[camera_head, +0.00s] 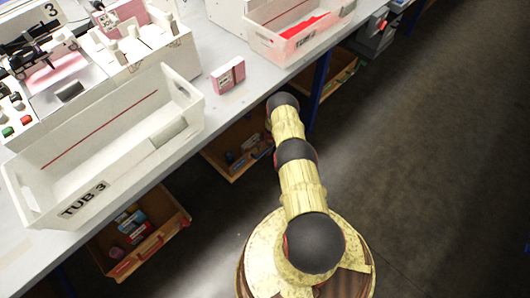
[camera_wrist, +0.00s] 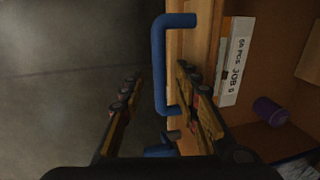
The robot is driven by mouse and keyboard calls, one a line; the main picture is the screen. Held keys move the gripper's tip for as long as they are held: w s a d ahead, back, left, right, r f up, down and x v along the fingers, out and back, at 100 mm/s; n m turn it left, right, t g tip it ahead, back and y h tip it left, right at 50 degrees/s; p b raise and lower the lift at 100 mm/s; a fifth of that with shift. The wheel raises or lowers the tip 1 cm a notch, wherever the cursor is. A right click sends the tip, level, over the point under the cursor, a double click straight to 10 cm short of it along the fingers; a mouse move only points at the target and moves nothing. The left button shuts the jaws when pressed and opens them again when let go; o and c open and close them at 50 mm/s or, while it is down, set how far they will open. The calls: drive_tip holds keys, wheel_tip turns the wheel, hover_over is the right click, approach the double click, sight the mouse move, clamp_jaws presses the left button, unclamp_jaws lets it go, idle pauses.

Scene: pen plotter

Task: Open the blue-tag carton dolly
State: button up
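In the wrist view, a wooden carton dolly with a blue bar handle (camera_wrist: 158,65) stands at the right. The handle stands out from the wooden front edge (camera_wrist: 202,35). My gripper (camera_wrist: 159,78) is open, with one finger left of the handle and the other to its right, over the wooden edge. The handle lies between the fingers with a gap on the left; contact on the right is unclear. In the head view my gripper is hidden, and I cannot tell which dolly this is.
In the head view, a grey bench (camera_head: 225,105) holds a white tub (camera_head: 110,140), a pink box (camera_head: 228,75) and another tub (camera_head: 290,45). Wooden dollies (camera_head: 150,245) sit beneath it. The floor (camera_head: 430,150) at right is clear. A purple cylinder (camera_wrist: 270,111) lies inside the dolly.

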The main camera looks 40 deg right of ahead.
drive_tip(key=shift+w+f, duration=0.1)
drive_tip(key=shift+f, duration=0.2)
drive_tip(key=shift+c, duration=0.4)
clamp_jaws()
idle(0.4)
